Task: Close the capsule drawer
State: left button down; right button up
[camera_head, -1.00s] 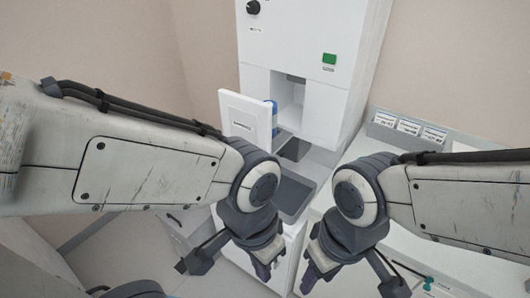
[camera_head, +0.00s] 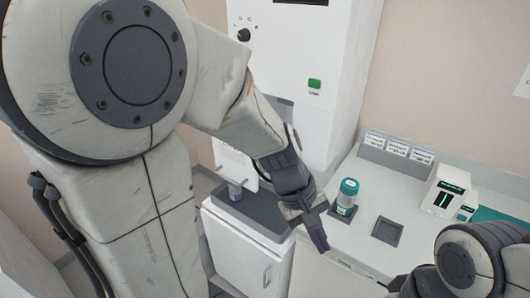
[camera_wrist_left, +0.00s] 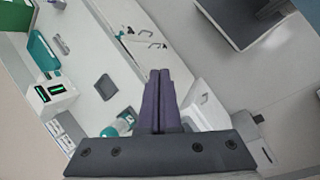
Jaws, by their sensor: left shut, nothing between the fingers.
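The tall white machine (camera_head: 300,60) stands at the back with a dark knob and a green button. A white front panel (camera_head: 232,160), seemingly the capsule drawer's, shows in part behind my left arm. The arm hides most of it and the machine's opening, so how far out it stands cannot be told. My left gripper (camera_head: 320,238) is shut and empty, pointing down in front of the machine, to the right of the panel. Its closed fingers also show in the left wrist view (camera_wrist_left: 160,78). Of my right arm only the wrist shows at the lower right; its fingers are out of frame.
A clear jar with a teal lid (camera_head: 346,190) stands on the counter just right of my left gripper. A dark square pad (camera_head: 387,231), a device with green displays (camera_head: 444,195) and label holders (camera_head: 397,152) are further right. A dark tray (camera_head: 262,215) tops a white cabinet (camera_head: 236,256).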

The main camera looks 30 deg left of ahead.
pick_arm(q)
jog(key=w+a+r+n+t+p, duration=0.1)
jog(key=w+a+n+t, duration=0.2)
jog(key=w+a+n, duration=0.45)
jog(key=a+n+t+y+p, duration=0.15)
jog(key=a+n+t, duration=0.25)
jog(key=a+n, duration=1.1)
jog(key=n+t+y+p, duration=0.1)
jog(key=n+y+p, duration=0.1)
jog(key=n+y, duration=0.1)
send_near(247, 168)
jog(key=x, duration=0.5)
jog(key=shift+s+f, duration=0.15)
jog(key=shift+f, duration=0.05)
jog(key=shift+w+f, duration=0.15)
jog(key=shift+w, duration=0.25)
jog(key=shift+w, duration=0.1)
